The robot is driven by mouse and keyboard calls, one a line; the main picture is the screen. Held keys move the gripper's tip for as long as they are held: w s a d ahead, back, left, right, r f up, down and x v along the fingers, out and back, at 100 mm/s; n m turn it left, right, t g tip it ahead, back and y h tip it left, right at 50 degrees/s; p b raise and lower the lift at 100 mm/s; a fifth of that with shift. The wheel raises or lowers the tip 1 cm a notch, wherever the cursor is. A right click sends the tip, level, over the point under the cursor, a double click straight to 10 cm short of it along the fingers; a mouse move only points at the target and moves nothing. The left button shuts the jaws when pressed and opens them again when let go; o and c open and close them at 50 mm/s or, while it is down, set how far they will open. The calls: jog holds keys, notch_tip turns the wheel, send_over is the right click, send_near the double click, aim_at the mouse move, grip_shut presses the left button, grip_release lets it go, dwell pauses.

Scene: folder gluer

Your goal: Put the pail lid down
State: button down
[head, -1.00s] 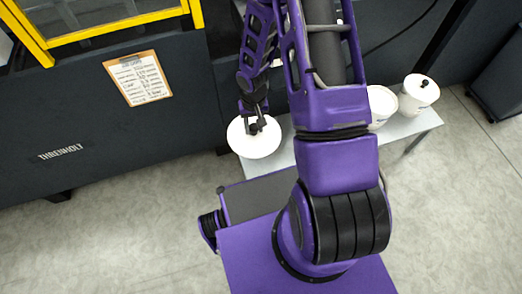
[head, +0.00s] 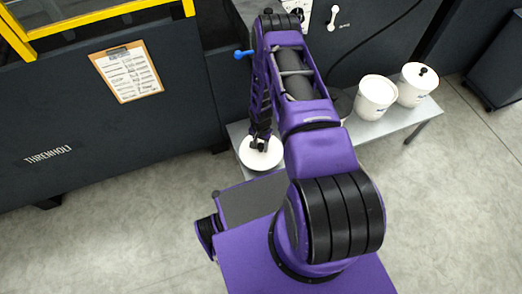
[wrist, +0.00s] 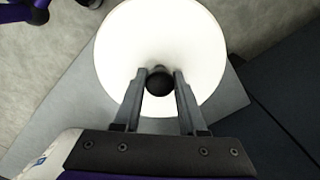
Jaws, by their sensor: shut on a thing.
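The pail lid (head: 262,158) is a round white disc with a black knob. My gripper (head: 260,142) is shut on the knob. In the wrist view the lid (wrist: 183,32) fills the upper middle, and the fingers of my gripper (wrist: 159,82) close on the knob from both sides. The lid is over the left end of the grey bench, near its front edge. I cannot tell whether it touches the bench top. An open white pail (head: 375,97) stands on the bench to the right of my arm.
The grey bench (head: 397,127) stands against the dark machine. A clipboard (head: 126,73) hangs on the machine at left. Part of the bench is hidden by my arm.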

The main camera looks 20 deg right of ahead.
aim_at(261, 150)
jog(key=shift+f+b, duration=0.4)
jog(key=shift+f, duration=1.5)
jog(key=shift+f, duration=0.15)
jog(key=shift+c, duration=2.3)
grip_release()
notch_tip(261, 150, up, 12)
jog(key=shift+r+p, duration=0.2)
jog(key=shift+p, duration=0.95)
